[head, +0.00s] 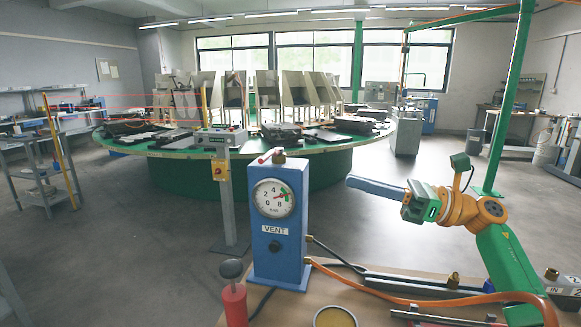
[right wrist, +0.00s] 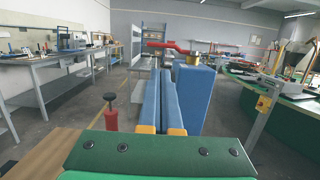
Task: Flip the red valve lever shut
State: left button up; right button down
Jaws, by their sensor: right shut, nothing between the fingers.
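The red valve lever (head: 266,156) sits on a brass fitting on top of the blue box (head: 292,235) with a round gauge and a VENT label. In the right wrist view the lever (right wrist: 168,46) lies about level and points left from the brass fitting (right wrist: 195,58). My right gripper (head: 350,181) is to the right of the box, apart from the lever. Its long blue fingers are shut together with nothing between them. In the right wrist view the fingertips (right wrist: 164,72) show just below the lever in the picture. My left gripper is not in view.
A red hand pump (head: 234,300) stands left of the box on the bench (head: 290,312). An orange hose (head: 400,300) and a dark hose run right from the box. A large round green carousel (head: 240,155) stands behind. The air around the lever looks clear.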

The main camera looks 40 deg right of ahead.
aim_at(268, 158)
jog(key=shift+s+a+r, duration=0.15)
jog(key=shift+a+r, duration=0.05)
jog(key=shift+a, duration=0.1)
jog(key=p+x, duration=1)
jog(key=x, duration=0.4)
jog(key=shift+p, duration=0.3)
jog(key=shift+d, duration=0.1)
